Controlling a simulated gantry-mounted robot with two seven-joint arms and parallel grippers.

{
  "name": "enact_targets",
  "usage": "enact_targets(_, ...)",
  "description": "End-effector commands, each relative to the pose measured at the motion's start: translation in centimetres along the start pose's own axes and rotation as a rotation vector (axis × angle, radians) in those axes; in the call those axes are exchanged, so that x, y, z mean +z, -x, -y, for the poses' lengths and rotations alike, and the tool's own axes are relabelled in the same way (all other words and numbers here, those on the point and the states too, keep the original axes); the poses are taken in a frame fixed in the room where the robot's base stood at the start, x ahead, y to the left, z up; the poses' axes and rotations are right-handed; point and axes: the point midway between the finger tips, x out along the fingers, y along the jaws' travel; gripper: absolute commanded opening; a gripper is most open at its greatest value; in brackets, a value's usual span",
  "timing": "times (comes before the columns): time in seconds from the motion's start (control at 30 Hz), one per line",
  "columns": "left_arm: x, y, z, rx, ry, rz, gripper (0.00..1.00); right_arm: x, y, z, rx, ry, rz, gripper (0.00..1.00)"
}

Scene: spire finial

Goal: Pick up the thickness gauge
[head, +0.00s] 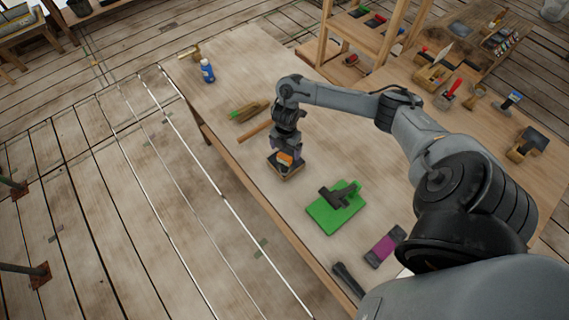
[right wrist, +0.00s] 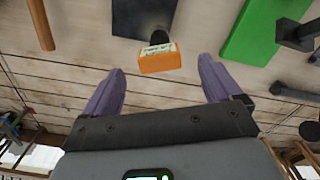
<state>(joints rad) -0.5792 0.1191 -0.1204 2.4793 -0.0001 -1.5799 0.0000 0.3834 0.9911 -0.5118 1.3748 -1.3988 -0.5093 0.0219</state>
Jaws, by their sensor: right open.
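The thickness gauge appears to be the small orange device (head: 285,157) with a pale label or display and a black end. It also shows in the right wrist view (right wrist: 160,61), just ahead of and between the fingers. It is at a dark square pad (head: 282,169) with a wooden edge; whether it rests on the pad is unclear. My right gripper (head: 286,153) is open above the pad, with its purple fingers (right wrist: 163,66) spread to either side of the gauge. I see no contact with the gauge. My left gripper is not in view.
A green board (head: 322,213) with a dark tool on it lies right of the pad. A wooden rod (head: 254,131), a green-and-brown tool (head: 250,111) and a blue bottle (head: 207,71) are farther back. The workbench's left edge is close.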

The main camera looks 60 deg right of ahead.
Motion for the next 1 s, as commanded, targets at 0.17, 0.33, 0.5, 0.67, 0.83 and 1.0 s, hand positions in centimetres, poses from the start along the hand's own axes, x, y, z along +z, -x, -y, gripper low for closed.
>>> enact_targets(0.17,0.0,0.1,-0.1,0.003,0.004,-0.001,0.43,-0.2,-2.3,0.0,-0.001,-0.001,-0.002,0.92)
enact_targets(0.33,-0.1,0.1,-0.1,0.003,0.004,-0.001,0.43,-0.1,-3.1,0.0,0.000,0.001,0.000,0.92)
enact_targets(0.5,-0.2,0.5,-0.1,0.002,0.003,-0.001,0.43,-0.5,-4.5,0.0,-0.001,-0.001,-0.002,0.92)
enact_targets(0.67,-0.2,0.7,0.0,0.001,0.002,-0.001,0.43,-0.7,-6.7,-0.1,0.000,0.000,-0.002,0.92)
enact_targets(0.83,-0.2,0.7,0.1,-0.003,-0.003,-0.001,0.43,-0.6,-8.1,-0.1,0.002,-0.001,0.000,0.92)
enact_targets(1.0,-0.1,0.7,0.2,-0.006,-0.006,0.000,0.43,-0.6,-8.3,-0.2,0.002,0.002,0.000,0.92)
